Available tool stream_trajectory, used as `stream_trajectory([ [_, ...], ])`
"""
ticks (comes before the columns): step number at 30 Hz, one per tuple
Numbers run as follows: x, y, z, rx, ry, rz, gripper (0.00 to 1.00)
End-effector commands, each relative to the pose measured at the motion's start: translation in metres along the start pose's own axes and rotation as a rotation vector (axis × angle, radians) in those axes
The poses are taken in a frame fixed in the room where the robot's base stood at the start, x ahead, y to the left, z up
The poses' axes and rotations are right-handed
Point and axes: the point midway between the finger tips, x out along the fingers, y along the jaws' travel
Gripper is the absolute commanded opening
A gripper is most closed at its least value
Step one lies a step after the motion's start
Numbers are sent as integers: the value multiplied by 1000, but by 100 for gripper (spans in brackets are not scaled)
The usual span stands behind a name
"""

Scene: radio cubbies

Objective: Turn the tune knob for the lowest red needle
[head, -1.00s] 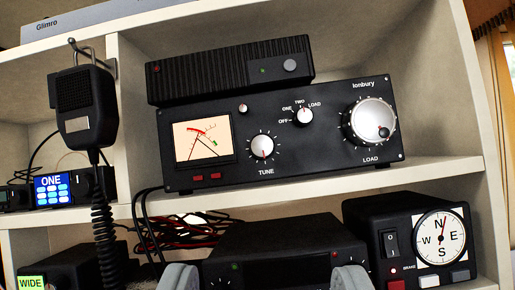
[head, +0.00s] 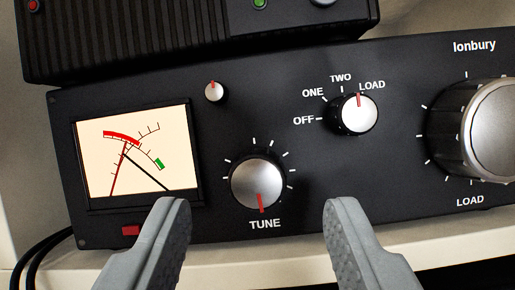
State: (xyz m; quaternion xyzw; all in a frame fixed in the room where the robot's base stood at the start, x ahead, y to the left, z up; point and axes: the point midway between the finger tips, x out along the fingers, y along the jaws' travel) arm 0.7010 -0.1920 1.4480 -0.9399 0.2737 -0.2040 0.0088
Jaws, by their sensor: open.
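The black tuner (head: 240,120) fills the head view, its front facing me. The silver tune knob (head: 257,184) is at lower centre, its red mark pointing down at the TUNE label. The lit meter (head: 138,152) at left shows a red needle (head: 119,170) rising from its lower left to the red scale band. A black needle (head: 145,170) crosses it, sloping up from lower right. My gripper (head: 258,205) is open, its grey fingers standing to the left and right below the tune knob, not touching it.
The selector knob (head: 358,114) points to LOAD. The large load knob (head: 490,130) is at the right edge. A small knob (head: 214,92) sits above the tune knob. A black box (head: 190,35) lies on top. Black cables (head: 38,258) hang at lower left.

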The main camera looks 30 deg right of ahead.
Motion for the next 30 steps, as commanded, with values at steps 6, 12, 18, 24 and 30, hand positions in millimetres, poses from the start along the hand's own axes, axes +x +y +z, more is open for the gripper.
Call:
stream_trajectory([
  [6, 21, 0, 0, -1, 1, 1, 48],
  [12, 26, 0, -1, -1, 1, 0, 48],
  [18, 26, 0, 0, -1, 1, 0, 48],
  [24, 26, 0, 0, 0, 1, 0, 8],
  [30, 26, -1, 0, 37, 3, 15, 3],
])
